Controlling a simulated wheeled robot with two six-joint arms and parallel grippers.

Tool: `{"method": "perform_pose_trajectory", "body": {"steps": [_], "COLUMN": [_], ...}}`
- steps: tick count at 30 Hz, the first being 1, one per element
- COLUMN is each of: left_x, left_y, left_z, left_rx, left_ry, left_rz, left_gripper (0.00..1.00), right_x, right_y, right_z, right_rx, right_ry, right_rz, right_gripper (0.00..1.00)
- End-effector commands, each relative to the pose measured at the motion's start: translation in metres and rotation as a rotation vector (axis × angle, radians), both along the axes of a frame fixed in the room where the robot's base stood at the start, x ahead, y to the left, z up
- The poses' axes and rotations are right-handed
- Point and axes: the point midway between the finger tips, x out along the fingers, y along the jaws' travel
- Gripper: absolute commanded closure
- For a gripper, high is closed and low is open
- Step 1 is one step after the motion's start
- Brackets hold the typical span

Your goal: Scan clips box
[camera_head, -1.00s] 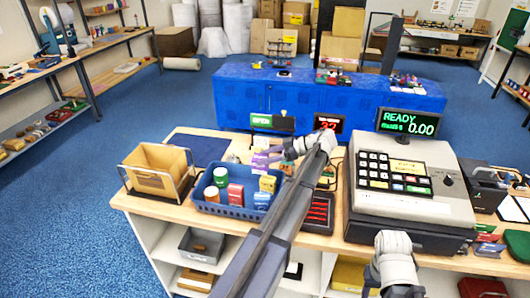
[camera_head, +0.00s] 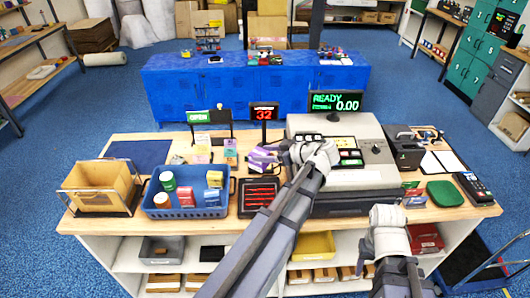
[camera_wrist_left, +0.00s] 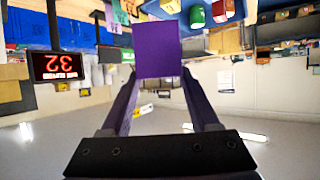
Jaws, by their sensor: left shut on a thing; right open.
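A purple box (camera_head: 262,159) is between the fingers of my left gripper (camera_head: 270,155), left of the cash register. It also fills the top middle of the left wrist view (camera_wrist_left: 158,50), with a plain purple face showing; the fingers are shut on it. A dark scanner-like panel with red lines (camera_head: 259,196) lies on the counter just below it in the head view. I cannot read any label on the box. My right gripper (camera_head: 388,216) is in front of the register, near the counter's front edge; its fingers are mostly hidden.
The cash register (camera_head: 345,190) stands right of the panel. A blue basket (camera_head: 188,211) with several small items and a tan bin (camera_head: 100,188) stand at left. A red number display (camera_head: 264,112) and small upright boxes (camera_head: 230,153) stand behind. My left arm crosses the counter front.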

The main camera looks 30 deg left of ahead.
Motion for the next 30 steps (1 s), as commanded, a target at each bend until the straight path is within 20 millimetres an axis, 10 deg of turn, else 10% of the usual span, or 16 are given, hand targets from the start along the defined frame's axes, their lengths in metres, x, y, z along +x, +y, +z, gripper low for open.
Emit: {"method": "perform_pose_trajectory", "body": {"steps": [24,30], "left_x": [0.0,0.0], "left_y": [0.0,0.0], "left_z": [-0.117,-0.114], "left_rx": [0.0,0.0], "left_ry": [0.0,0.0], "left_rz": [0.002,0.002], "left_gripper": [0.98,0.98], "right_x": [0.0,0.0], "right_y": [0.0,0.0], "right_z": [-0.117,-0.114], "right_rx": [-0.001,-0.001], "right_ry": [0.0,0.0], "right_rz": [0.002,0.002], "right_gripper": [0.5,0.5]}}
